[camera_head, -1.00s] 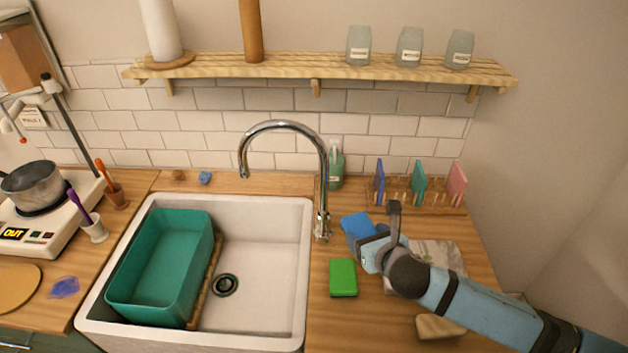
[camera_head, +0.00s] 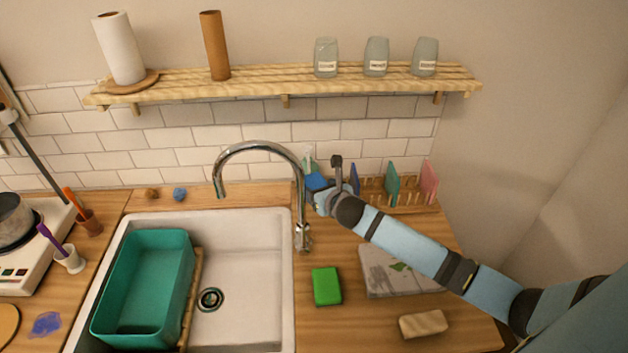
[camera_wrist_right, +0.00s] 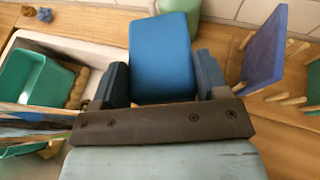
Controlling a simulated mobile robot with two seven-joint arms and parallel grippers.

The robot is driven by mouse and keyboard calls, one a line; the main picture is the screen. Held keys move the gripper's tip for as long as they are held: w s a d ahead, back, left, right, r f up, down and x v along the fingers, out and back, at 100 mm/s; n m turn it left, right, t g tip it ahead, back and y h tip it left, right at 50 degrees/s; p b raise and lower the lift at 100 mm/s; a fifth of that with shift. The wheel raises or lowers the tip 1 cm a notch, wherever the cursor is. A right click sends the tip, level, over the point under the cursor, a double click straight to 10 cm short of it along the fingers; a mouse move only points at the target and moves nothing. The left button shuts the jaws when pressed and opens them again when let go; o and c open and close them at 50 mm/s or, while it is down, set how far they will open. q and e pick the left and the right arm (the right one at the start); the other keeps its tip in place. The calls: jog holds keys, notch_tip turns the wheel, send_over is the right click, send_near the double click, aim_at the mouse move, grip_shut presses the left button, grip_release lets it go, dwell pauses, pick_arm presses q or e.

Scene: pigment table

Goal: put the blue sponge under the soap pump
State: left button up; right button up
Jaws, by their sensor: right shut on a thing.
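The blue sponge (camera_head: 316,182) is in my right gripper (camera_head: 322,192), which is shut on it. In the right wrist view the sponge (camera_wrist_right: 163,58) sits between the two fingers of the gripper (camera_wrist_right: 163,85). The soap pump (camera_head: 309,162) is a green bottle with a pale top behind the faucet, against the tiles. The sponge and gripper hide most of it in the head view. In the right wrist view its green body (camera_wrist_right: 180,8) shows just beyond the sponge. I cannot tell if they touch. My left gripper is out of view.
The faucet (camera_head: 301,215) stands just left of my right gripper. A wooden rack (camera_head: 400,209) holding blue, teal and pink boards is to the right. A green sponge (camera_head: 327,286) and a tan block (camera_head: 423,324) lie on the counter. The sink (camera_head: 250,275) holds a teal tub (camera_head: 142,290).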

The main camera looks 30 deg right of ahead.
aim_at(315, 182)
jog(key=w+p, duration=0.1)
jog(key=w, duration=0.3)
jog(key=shift+w+r, duration=0.15)
jog(key=shift+w, duration=0.05)
jog(key=shift+f, duration=0.5)
jog(key=shift+s+d, duration=0.1)
jog(key=shift+s, duration=0.1)
jog(key=shift+w+f, duration=0.1)
jog(key=shift+f, duration=0.4)
jog(key=o, duration=0.9)
jog(key=shift+o, duration=0.2)
jog(key=shift+r, duration=0.1)
